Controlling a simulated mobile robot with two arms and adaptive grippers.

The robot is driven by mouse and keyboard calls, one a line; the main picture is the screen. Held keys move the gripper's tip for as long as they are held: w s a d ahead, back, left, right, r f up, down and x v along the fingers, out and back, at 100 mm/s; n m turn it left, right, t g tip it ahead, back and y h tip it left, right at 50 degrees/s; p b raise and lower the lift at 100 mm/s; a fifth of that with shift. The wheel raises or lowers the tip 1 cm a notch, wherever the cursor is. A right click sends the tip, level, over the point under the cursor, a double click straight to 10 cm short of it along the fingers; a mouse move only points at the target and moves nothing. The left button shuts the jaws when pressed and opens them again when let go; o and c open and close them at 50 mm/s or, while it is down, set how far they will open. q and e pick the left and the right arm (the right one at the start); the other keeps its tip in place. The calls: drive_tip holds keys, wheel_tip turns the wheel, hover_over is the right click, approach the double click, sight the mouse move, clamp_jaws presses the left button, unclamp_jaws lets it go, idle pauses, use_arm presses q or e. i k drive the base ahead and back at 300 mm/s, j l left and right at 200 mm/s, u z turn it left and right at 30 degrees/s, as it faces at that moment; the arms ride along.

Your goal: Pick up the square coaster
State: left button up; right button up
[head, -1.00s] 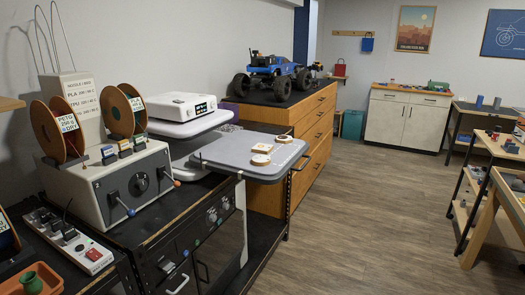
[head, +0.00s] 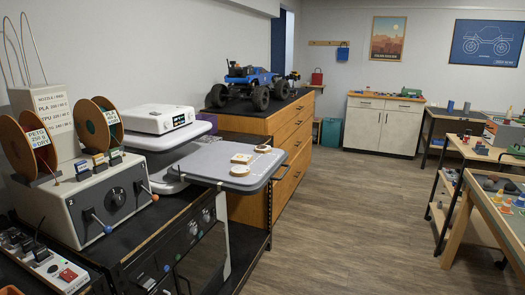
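Several small pale coasters with brown edges lie on a grey tray-like top (head: 208,169) left of centre in the head view. One that looks square (head: 241,158) lies in the middle of the group. A round one (head: 240,171) lies just in front of it, and another small one (head: 263,148) lies behind it to the right. They are small here, so their exact shapes are hard to tell. Neither of my grippers is in view.
A spool unit with levers (head: 90,200) and a white box device (head: 158,118) stand on the left. A blue crawler truck (head: 248,82) sits on a wooden drawer cabinet (head: 262,122). Worktables line the right side. The wooden floor (head: 365,215) between is clear.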

sight(238, 159)
drive_tip(key=i+l+u, duration=0.1)
drive_tip(key=l, duration=0.25)
drive_tip(key=i+l+u, duration=0.1)
drive_tip(key=i+l, duration=0.2)
drive_tip(key=i+l+u, duration=0.1)
drive_tip(key=l, duration=0.4)
drive_tip(key=i+l+u, duration=0.1)
drive_tip(key=i+l, duration=0.15)
drive_tip(key=l, duration=0.15)
